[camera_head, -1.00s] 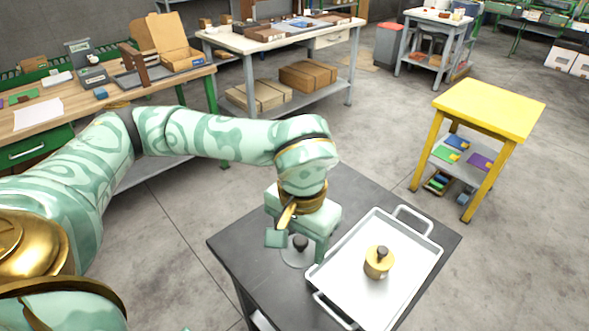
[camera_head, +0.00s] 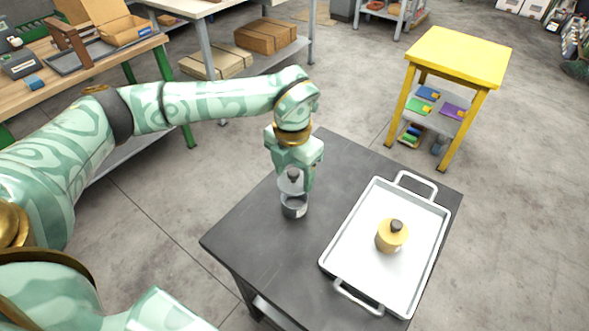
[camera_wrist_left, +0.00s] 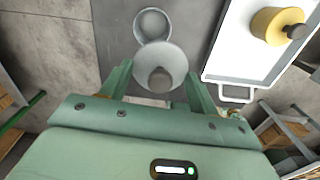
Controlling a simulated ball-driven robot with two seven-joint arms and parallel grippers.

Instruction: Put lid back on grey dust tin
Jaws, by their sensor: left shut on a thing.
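My left gripper (camera_head: 293,177) is shut on the knob of the pale grey lid (camera_head: 290,186) and holds it above the dark table. The grey tin (camera_head: 294,208) stands on the table just below the lid. In the left wrist view the lid (camera_wrist_left: 160,56) hangs between the fingers, and the open tin (camera_wrist_left: 152,25) lies beyond it. The lid covers the near edge of the tin there, so the two are not fully lined up in that view. My right gripper is out of view.
A white tray (camera_head: 345,242) with raised handles lies right of the tin and holds a yellow tin (camera_head: 391,238) with a dark knob. The dark table (camera_head: 255,240) is clear left of the tin. A yellow stand (camera_head: 458,58) and a workbench (camera_head: 60,75) stand farther back.

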